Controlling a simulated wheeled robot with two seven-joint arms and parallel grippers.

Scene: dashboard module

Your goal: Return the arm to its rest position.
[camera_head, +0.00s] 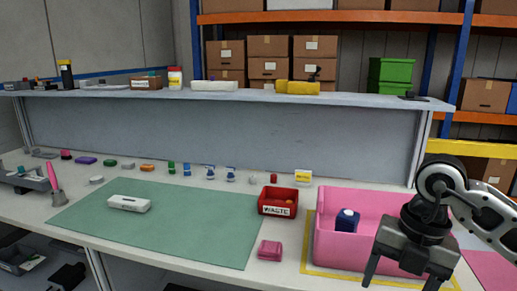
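My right arm comes in from the right edge, and my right gripper (400,283) points down in front of the pink bin (335,258). Its two fingers are spread wide, with nothing seen between them. The fingertips are at the bottom of the view, and the right one may be cut off. The gripper body hides part of the bin's right side. A dark blue box-like item (347,220) is in the bin, left of the gripper. My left gripper is not in view.
A green mat (180,228) on the table holds a white module (129,203). A red waste bin (278,207) and a pink block (269,250) stand left of the pink bin. Several small parts line the table's back. A raised shelf (130,93) runs behind.

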